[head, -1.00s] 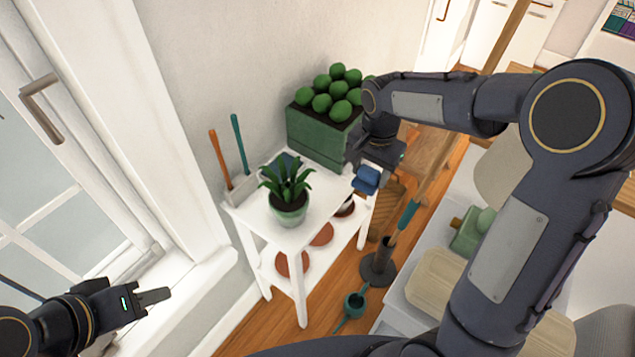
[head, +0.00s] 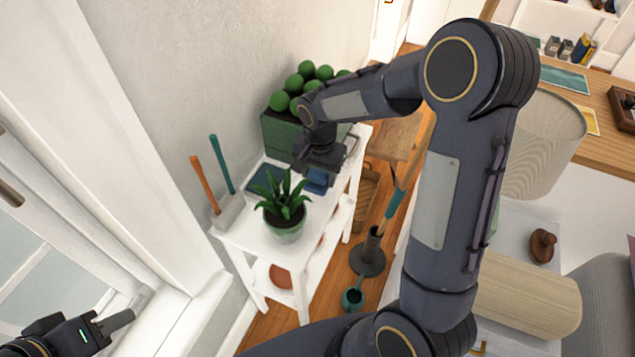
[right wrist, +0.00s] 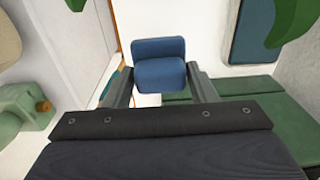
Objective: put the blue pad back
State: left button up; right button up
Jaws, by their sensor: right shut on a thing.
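The blue pad (head: 316,182) is a small padded block. My right gripper (head: 319,168) is shut on it above the white plant table (head: 262,240), between the potted plant and the green planter. In the right wrist view the pad (right wrist: 159,65) sits between both fingers, over a white surface. A flat dark-blue piece (head: 263,177) lies on the tabletop to the left of the pad; it also shows in the right wrist view (right wrist: 254,30), apart from the pad. My left gripper (head: 118,322) is far from the table at lower left; its finger gap is hidden.
A potted plant (head: 284,218) stands close in front of my right gripper. A green planter (head: 280,135) with round green plants stands behind. A holder (head: 229,212) with two upright-handled tools is at the table's left end. A dark stand (head: 368,254) is on the floor right of the table.

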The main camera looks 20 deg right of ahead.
aim_at(319, 183)
notch_tip(319, 183, down, 4)
jog(key=shift+r, duration=0.1)
jog(key=o, duration=1.3)
